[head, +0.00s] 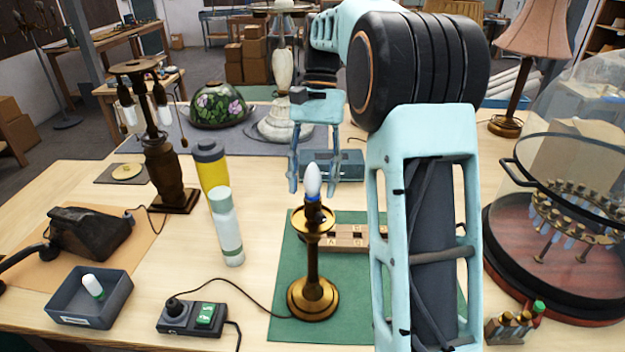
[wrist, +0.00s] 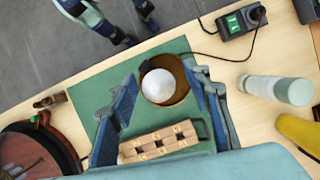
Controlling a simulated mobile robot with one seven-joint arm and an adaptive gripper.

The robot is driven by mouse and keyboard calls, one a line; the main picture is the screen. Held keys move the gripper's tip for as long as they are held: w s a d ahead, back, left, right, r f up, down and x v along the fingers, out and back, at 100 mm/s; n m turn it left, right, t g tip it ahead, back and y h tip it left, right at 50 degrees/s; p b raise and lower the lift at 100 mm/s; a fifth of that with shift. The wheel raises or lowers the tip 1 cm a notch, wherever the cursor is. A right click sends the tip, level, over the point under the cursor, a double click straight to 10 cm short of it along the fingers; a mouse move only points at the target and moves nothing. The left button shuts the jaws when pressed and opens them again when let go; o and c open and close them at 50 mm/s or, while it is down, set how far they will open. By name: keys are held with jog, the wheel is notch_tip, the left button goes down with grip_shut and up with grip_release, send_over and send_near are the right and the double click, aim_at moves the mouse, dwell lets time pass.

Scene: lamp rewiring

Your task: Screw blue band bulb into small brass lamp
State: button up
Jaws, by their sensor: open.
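The small brass lamp (head: 312,262) stands upright on the green mat (head: 352,318). The white bulb with a blue band (head: 313,182) sits upright at the top of the lamp, over its brass cup; how deep it is seated I cannot tell. My gripper (head: 311,192) is open, its two fingers on either side of the bulb in the picture, with gaps to it. In the wrist view, the bulb's round top (wrist: 158,86) shows between my fingers (wrist: 165,97), with the brass cup (wrist: 181,92) around it. The lamp's base is hidden there.
A wooden block with sockets (head: 350,236) lies behind the lamp. A pale green-banded bottle (head: 227,228) and a control box (head: 193,317) with a cable stand left. A grey bin (head: 92,307) holds a green-banded bulb (head: 93,286). A glass dome (head: 580,160) stands right.

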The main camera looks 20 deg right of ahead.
jog(key=shift+c, duration=0.4)
grip_shut()
jog(key=m, duration=0.2)
jog(key=m+t+y, duration=0.1)
jog(key=m, duration=0.1)
jog(key=shift+s+m+y, duration=0.1)
jog(key=shift+m+y, duration=0.2)
jog(key=shift+m, duration=0.1)
jog(key=m+t, duration=0.1)
jog(key=m, duration=0.2)
jog(key=shift+y, duration=0.3)
jog(key=shift+m+t, duration=0.6)
jog(key=shift+m, duration=0.6)
jog(key=m+t, duration=0.1)
jog(key=m, duration=0.3)
jog(key=shift+t, duration=0.3)
jog(key=shift+m+t, duration=0.4)
jog(key=shift+m, duration=0.6)
